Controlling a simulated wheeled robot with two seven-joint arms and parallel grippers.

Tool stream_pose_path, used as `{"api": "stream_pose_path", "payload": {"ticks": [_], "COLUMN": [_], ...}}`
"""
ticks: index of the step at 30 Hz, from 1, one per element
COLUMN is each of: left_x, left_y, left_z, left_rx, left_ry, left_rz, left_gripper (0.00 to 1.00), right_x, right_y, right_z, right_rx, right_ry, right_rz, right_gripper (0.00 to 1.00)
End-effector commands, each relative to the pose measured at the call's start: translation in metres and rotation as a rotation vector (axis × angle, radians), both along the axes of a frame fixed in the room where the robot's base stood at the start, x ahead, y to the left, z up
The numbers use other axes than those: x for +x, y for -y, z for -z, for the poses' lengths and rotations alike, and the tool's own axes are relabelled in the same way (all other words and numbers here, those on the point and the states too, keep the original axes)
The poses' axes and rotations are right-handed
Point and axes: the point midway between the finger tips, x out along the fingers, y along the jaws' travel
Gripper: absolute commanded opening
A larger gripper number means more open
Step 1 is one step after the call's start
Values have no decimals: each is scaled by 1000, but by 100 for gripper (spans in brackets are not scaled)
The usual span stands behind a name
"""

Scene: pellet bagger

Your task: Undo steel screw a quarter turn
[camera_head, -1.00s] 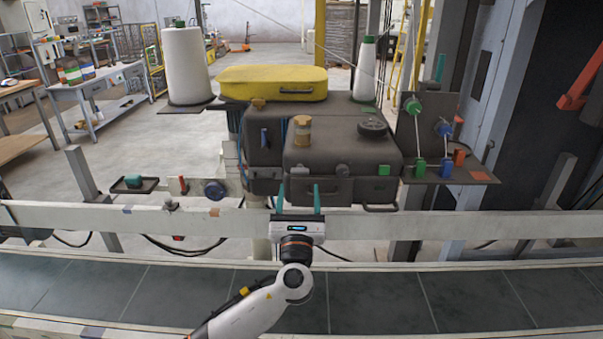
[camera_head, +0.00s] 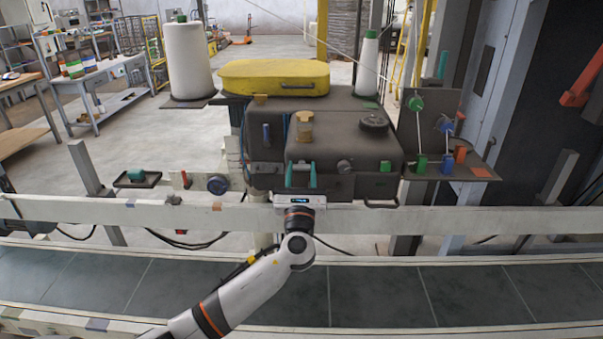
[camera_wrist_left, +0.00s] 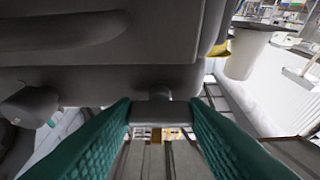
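My left gripper (camera_head: 301,172) reaches up from below to the front face of the dark grey bagger head (camera_head: 350,140). Its two teal fingers stand upright, a narrow gap apart. In the left wrist view, the fingers (camera_wrist_left: 160,110) close on both sides of a grey cross-piece on a short stem, which I take to be the steel screw (camera_wrist_left: 157,112). It sits under the dark housing, and both fingers seem to touch its ends. In the head view the screw is mostly hidden by the fingers. My right gripper is not in view.
A round grey knob (camera_head: 344,167) and a green block (camera_head: 385,166) are right of my fingers. A pale rail (camera_head: 130,211) crosses below, with a dark conveyor (camera_head: 380,290) in front. A yellow cover (camera_head: 274,78) and white cones (camera_head: 183,62) stand behind.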

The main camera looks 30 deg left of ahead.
Motion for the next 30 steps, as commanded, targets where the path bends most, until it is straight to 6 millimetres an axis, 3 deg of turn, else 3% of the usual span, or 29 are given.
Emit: {"api": "stream_pose_path", "payload": {"ticks": [14, 30], "left_x": [1, 2], "left_y": [1, 3], "left_z": [3, 2], "left_rx": [-110, -528], "left_ry": [67, 323], "left_rz": [-1, 0], "left_gripper": [17, 17], "right_x": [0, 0], "right_y": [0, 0], "right_z": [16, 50], "right_rx": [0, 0], "right_ry": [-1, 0], "right_rz": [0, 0], "right_gripper": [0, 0]}}
